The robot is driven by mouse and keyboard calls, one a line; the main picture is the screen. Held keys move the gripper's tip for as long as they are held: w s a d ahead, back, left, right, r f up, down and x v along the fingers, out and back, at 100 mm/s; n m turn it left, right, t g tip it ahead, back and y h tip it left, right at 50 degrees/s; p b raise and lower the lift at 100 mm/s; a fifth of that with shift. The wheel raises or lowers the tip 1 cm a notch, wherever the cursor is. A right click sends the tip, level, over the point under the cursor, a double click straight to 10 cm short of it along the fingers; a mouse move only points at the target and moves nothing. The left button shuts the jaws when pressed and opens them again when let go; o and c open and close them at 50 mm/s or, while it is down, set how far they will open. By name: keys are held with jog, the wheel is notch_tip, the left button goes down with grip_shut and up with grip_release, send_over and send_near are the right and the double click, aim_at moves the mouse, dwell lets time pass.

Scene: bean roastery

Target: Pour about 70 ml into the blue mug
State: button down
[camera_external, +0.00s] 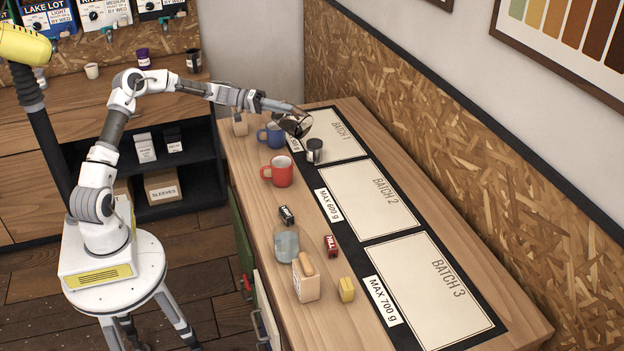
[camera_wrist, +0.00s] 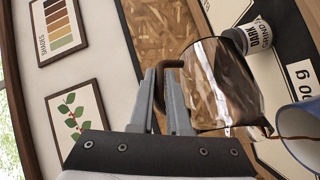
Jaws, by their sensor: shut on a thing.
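My gripper (camera_external: 262,101) is shut on the handle of a glass carafe (camera_external: 292,124). In the wrist view, the gripper fingers (camera_wrist: 168,98) close around the brown handle of the carafe (camera_wrist: 222,85), which is tilted and has dark liquid in it. The blue mug (camera_external: 268,138) stands upright on the counter, just left of and below the carafe in the external view. In the wrist view, the blue mug (camera_wrist: 300,122) is cut off at the right edge. A thin brown stream runs from the carafe's lip toward the mug. The liquid level inside the mug is hidden.
A beige mug (camera_external: 240,125) is behind the blue one. A glass jar (camera_external: 286,245) and small boxes are farther forward. The batch mat (camera_external: 375,165) runs along the wall and is mostly clear.

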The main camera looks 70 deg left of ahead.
jog(key=shift+s+d, duration=0.15)
jog(key=shift+d, duration=0.05)
jog(key=shift+s+a+b, duration=0.15)
jog(key=shift+a+b, duration=0.05)
jog(key=shift+b, duration=0.45)
jog(key=shift+s+a+r+n+t+h+b, duration=0.35)
jog(key=shift+a+t+h+b, duration=0.25)
jog(key=shift+b, duration=0.45)
jog(key=shift+w+d, duration=0.1)
jog(key=shift+d, duration=0.1)
jog(key=shift+a+r+t+b, duration=0.2)
jog(key=shift+t+b, duration=0.1)
jog(key=shift+b, duration=0.1)
dwell(0.3)
